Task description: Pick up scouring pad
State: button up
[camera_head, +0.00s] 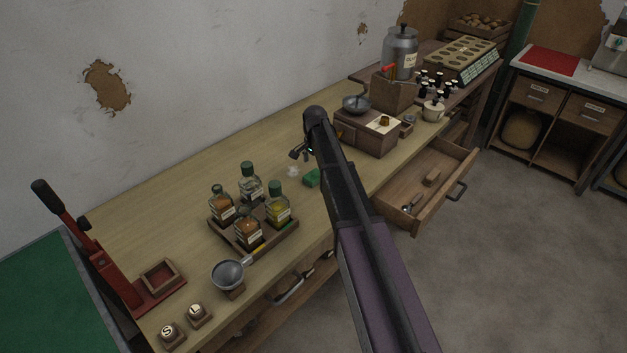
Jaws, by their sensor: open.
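A small green scouring pad (312,178) lies flat on the wooden workbench (190,178), just left of my dark arm. My gripper (296,154) is open and empty. It appears just behind and left of the pad in the picture, seemingly above the bench; its exact height is hard to tell. My arm crosses the middle of the view and hides part of the bench to the right of the pad.
A wooden box (367,136) stands to the right. An open drawer (425,185) juts from the bench front. The bench's back left is clear.

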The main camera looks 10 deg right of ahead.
aim_at(316, 173)
jog(key=shift+d+f+b, duration=0.15)
jog(key=shift+f+b, duration=1.85)
jog(key=shift+f, duration=0.25)
jog(key=c, duration=0.9)
